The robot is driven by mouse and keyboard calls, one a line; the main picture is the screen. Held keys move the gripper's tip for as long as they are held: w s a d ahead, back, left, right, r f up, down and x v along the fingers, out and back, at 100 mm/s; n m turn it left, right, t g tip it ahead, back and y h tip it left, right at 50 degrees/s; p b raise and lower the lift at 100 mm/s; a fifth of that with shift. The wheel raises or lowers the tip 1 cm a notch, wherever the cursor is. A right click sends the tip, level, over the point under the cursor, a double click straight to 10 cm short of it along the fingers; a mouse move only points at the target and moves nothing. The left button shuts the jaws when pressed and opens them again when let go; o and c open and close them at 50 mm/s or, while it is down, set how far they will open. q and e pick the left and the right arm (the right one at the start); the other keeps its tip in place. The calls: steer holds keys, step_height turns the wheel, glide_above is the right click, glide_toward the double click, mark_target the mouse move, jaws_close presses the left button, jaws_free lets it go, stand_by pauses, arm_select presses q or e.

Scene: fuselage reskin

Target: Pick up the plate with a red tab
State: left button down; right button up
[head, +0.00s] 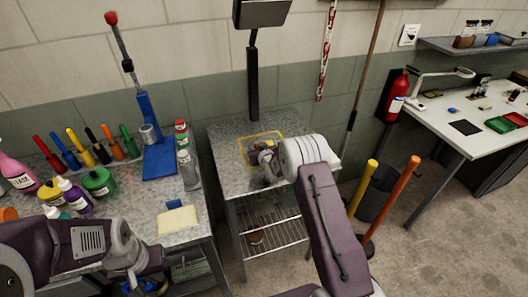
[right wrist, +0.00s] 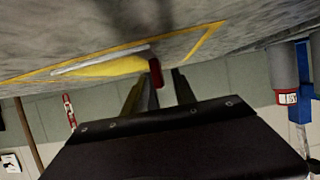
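The plate (right wrist: 100,67) lies inside a yellow outline on the small table, thin and seen nearly edge-on in the right wrist view, with yellow and pale grey on it. Its red tab (right wrist: 155,73) sticks out toward my right gripper (right wrist: 157,82). The gripper's two dark fingers are apart, with the tab at or just beyond the gap between their tips. Whether they touch it I cannot tell. In the head view my right gripper (head: 264,165) is low over the small table and hides most of the plate. My left gripper (head: 142,270) is at the lower left by the bench, its fingers unclear.
The small table (head: 225,150) has a yellow outline (head: 262,136) and a wire shelf below. The left bench holds bottles, several coloured-handled tools, a blue stand (head: 158,160) and a pale block (head: 178,219). Orange and yellow posts (head: 392,198) stand right of my right arm.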

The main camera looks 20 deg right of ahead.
jaws_close()
steer(key=shift+r, duration=0.5)
step_height(320, 180, up, 3)
steer(key=shift+f, duration=0.1)
steer(key=s+d+r, duration=0.6)
steer(key=d+r, duration=0.1)
steer(key=d, duration=0.3)
